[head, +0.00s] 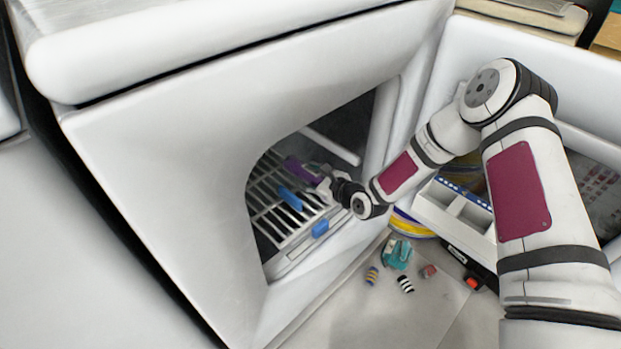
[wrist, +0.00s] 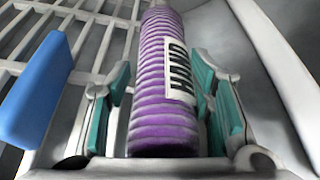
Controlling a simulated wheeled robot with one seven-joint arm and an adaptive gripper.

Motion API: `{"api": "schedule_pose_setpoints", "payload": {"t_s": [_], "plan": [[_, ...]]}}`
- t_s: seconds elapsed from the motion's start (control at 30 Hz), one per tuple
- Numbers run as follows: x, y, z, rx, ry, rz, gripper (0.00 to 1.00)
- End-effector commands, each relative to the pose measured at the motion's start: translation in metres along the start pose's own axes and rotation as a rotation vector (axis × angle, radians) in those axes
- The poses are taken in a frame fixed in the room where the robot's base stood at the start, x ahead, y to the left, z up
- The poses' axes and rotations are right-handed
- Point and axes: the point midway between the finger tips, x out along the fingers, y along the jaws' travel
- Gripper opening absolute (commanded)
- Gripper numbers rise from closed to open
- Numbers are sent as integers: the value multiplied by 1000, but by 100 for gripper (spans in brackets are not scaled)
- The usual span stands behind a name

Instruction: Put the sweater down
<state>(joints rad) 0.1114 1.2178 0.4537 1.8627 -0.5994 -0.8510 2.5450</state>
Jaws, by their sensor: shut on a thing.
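My gripper (head: 324,184) reaches through the opening of a large white shell, above a white wire rack (head: 268,208). It is shut on a purple ribbed, roughly cylindrical thing (wrist: 160,110) with a white lettered label. The purple thing also shows in the head view (head: 300,170), beyond the fingers. In the wrist view it lies lengthwise between the teal finger pads, pointing away from me. I cannot tell whether it touches the rack. Nothing in view looks plainly like a sweater.
A blue block (wrist: 38,90) stands left of the gripper in the wrist view. The head view shows two blue pieces, one lower (head: 320,228), near the rack. Small striped items (head: 405,284) and a teal item (head: 397,254) lie outside.

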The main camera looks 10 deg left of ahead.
Motion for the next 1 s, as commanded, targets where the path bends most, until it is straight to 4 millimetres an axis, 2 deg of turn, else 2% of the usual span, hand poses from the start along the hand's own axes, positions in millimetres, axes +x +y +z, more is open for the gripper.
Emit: {"api": "schedule_pose_setpoints", "payload": {"t_s": [0.1, 0.13, 0.2, 0.6, 0.77, 1.0], "plan": [[1, 1, -2, 1, -1, -1, 3], [1, 1, -2, 0, 0, 0, 55], [1, 1, -2, 0, 0, 0, 68], [-1, 0, 1, 0, 1, 0, 68], [-25, -2, 1, 5, 4, -1, 68], [-76, -2, 1, 6, 4, -2, 68]]}}
